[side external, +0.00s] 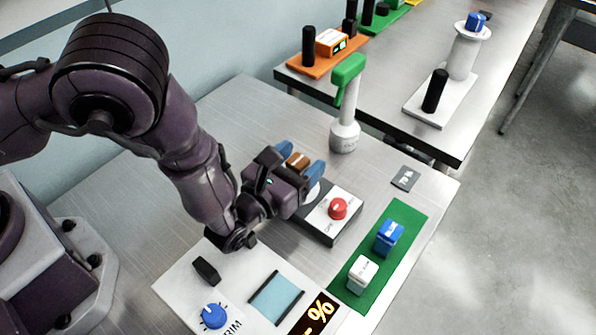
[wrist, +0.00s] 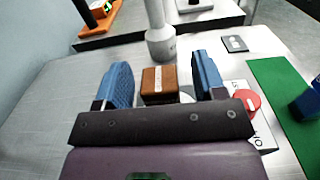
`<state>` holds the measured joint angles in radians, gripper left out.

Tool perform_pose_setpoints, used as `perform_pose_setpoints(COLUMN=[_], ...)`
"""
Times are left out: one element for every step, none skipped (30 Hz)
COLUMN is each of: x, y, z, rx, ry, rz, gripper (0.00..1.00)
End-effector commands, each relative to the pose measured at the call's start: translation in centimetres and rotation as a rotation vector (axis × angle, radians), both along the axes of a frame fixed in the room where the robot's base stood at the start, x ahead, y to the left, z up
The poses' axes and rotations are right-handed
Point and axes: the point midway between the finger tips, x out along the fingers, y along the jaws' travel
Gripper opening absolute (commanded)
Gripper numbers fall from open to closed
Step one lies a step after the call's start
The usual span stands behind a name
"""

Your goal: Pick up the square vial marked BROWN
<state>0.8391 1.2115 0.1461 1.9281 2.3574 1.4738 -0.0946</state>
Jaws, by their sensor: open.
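The square brown vial (side external: 298,160) has a brown cap with a pale label strip. In the wrist view, the brown vial (wrist: 159,84) stands between the two blue fingers, with gaps visible on both sides. My gripper (side external: 296,166) is open around it, and the fingers do not appear to press on it. The gripper (wrist: 163,75) hides the vial's lower part in the wrist view. The vial seems to stand at the dark module's round white part, but its base is hidden.
A dark module with a red knob (side external: 337,209) lies just beside my gripper. A green mat (side external: 410,215) bears a blue vial (side external: 389,237) and a white vial (side external: 362,275). A green-topped white post (side external: 345,130) stands behind. A white panel with a blue dial (side external: 213,316) lies in front.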

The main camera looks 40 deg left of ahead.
Motion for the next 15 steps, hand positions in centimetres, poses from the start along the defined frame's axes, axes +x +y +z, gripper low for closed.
perform_pose_setpoints(x=[0.57,0.78,0.99,1.11,1.18,1.22,1.22,1.22,1.20,1.20,1.20,1.19,1.19,1.19,1.18], y=[0.02,0.00,-0.01,-0.02,-0.03,-0.03,-0.03,-0.03,-0.03,-0.03,-0.03,-0.03,-0.03,-0.03,-0.03], z=[-0.03,-0.04,-0.04,-0.04,-0.05,-0.05,-0.05,-0.05,-0.05,-0.04,-0.04,-0.04,-0.04,-0.04,-0.04], rx=[0.000,0.000,0.001,0.001,0.001,0.001,0.001,0.001,0.001,0.001,0.002,0.002,0.002,0.002,0.002], ry=[0.001,0.001,0.002,0.002,0.002,0.003,0.003,0.003,0.003,0.003,0.003,0.003,0.003,0.003,0.003], rz=[0.001,0.000,-0.001,-0.001,-0.001,-0.001,-0.001,-0.001,-0.001,-0.001,-0.001,-0.001,-0.001,-0.001,-0.001], gripper=[0.64,0.64,0.64,0.64,0.64,0.64,0.64,0.64,0.64,0.64,0.64,0.55,0.48,0.41,0.32])
